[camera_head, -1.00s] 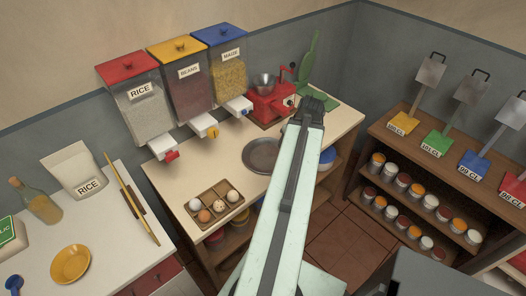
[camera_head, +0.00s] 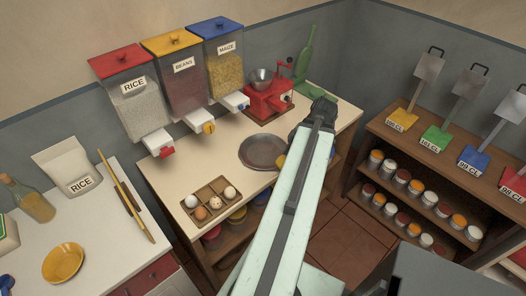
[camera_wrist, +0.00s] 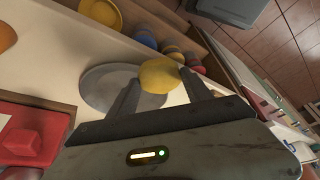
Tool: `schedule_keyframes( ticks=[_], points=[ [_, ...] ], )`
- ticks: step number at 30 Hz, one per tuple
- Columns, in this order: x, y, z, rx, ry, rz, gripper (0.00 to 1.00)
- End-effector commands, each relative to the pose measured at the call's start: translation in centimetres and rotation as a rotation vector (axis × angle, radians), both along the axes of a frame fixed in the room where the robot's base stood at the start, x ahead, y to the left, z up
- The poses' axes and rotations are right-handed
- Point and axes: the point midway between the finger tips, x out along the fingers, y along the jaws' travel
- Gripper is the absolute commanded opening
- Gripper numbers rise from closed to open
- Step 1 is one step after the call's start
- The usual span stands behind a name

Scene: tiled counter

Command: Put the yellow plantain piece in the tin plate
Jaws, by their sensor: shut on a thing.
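The yellow plantain piece (camera_wrist: 160,76) is between the two fingers of my gripper (camera_wrist: 162,90) in the wrist view, and the gripper is shut on it. In the head view a bit of the yellow piece (camera_head: 281,160) shows left of my arm, by the plate's right edge. The round grey tin plate (camera_head: 263,151) lies on the counter; it also shows in the wrist view (camera_wrist: 98,84), behind and left of the fingers. The piece appears above or beside the plate's rim; its height is not clear. My arm hides most of the gripper in the head view.
An egg tray (camera_head: 213,204) sits at the counter's front left. A red grinder (camera_head: 267,98) stands behind the plate. Dispensers for rice (camera_head: 132,100), beans and maize hang on the wall. Bowls (camera_wrist: 145,38) stand on the shelf below.

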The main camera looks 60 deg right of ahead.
Motion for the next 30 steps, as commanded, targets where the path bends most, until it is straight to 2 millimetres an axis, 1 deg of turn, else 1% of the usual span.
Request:
schedule_keyframes(
  ticks=[1, 6, 9, 12, 19, 22, 24, 27, 30],
  points=[
    [1.8, -0.3, -0.3, 0.0, 0.0, 0.006, 0.12],
    [7.1, -1.0, -0.8, 0.0, -0.001, 0.005, 0.12],
    [9.6, -1.3, -1.0, -0.001, 0.0, 0.002, 0.12],
    [11.1, -1.4, -1.1, 0.0, 0.0, 0.0, 0.12],
    [11.8, -1.4, -1.1, 0.0, 0.0, -0.003, 0.12],
    [13.1, -1.6, -1.3, 0.0, 0.0, 0.0, 0.12],
    [12.9, -1.5, -3.5, 0.0, 0.0, -0.003, 0.12],
    [12.9, -1.5, -5.1, -0.001, 0.0, -0.004, 0.12],
    [12.8, -1.5, -5.0, -0.001, 0.0, -0.004, 0.12]
  ],
)
